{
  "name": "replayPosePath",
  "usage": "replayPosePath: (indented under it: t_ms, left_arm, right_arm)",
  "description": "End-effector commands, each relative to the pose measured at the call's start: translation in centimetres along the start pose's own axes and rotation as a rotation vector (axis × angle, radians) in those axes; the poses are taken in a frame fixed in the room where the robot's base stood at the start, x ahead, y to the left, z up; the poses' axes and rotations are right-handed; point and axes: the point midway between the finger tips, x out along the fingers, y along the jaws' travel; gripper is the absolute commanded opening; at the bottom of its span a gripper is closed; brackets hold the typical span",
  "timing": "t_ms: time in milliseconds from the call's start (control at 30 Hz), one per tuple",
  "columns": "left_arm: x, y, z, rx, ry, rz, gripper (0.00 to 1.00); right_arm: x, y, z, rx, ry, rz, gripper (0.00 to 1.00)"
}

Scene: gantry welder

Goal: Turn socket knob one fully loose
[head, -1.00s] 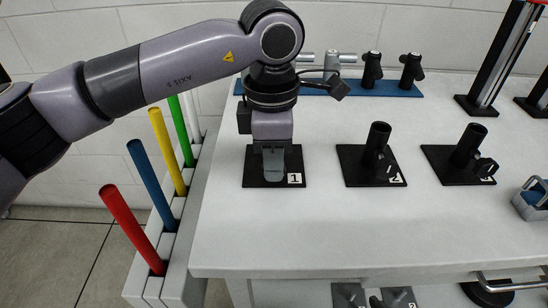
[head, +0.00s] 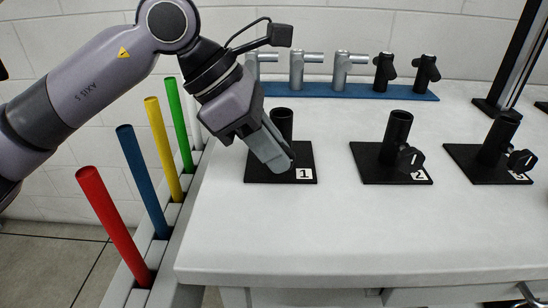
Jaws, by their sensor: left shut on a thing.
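Socket one, a black upright tube (head: 284,118), stands on a black base plate (head: 258,177) marked 1 on the white table. My left gripper (head: 284,164) reaches down from the upper left, tilted, its grey fingers in front of the lower tube. The fingers are shut at the place where the knob of socket one sits. The knob itself is hidden behind them, so how far it is turned does not show. My right gripper is not in view.
Socket two (head: 398,130) and socket three (head: 497,135), each with a side knob, stand to the right. A blue rack (head: 385,92) with several grey and black fittings lies behind. Red (head: 108,215), blue, yellow and green rods stand at the left. The table's front is clear.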

Motion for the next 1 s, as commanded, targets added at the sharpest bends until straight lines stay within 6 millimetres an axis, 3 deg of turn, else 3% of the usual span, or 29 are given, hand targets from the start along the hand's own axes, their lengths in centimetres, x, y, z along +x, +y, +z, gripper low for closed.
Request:
replayPosePath:
  t_ms: [533,567,600,633,1000]
  left_arm:
    - [0.15,-0.07,-0.09,0.000,-0.029,-0.004,0.00]
    - [0.16,-0.08,-0.09,0.000,-0.029,-0.004,0.26]
    - [0.16,-0.08,-0.09,0.000,-0.029,-0.004,0.39]
    - [0.15,-0.07,-0.09,0.000,-0.029,-0.004,0.45]
    - [-0.68,0.02,-0.04,0.000,-0.030,0.000,0.45]
  right_arm:
    - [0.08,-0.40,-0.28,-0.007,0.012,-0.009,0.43]
    - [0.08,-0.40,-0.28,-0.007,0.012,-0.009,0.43]
    - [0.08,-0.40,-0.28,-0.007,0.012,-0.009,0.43]
    - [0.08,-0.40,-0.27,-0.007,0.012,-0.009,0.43]
    - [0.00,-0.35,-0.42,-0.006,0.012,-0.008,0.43]
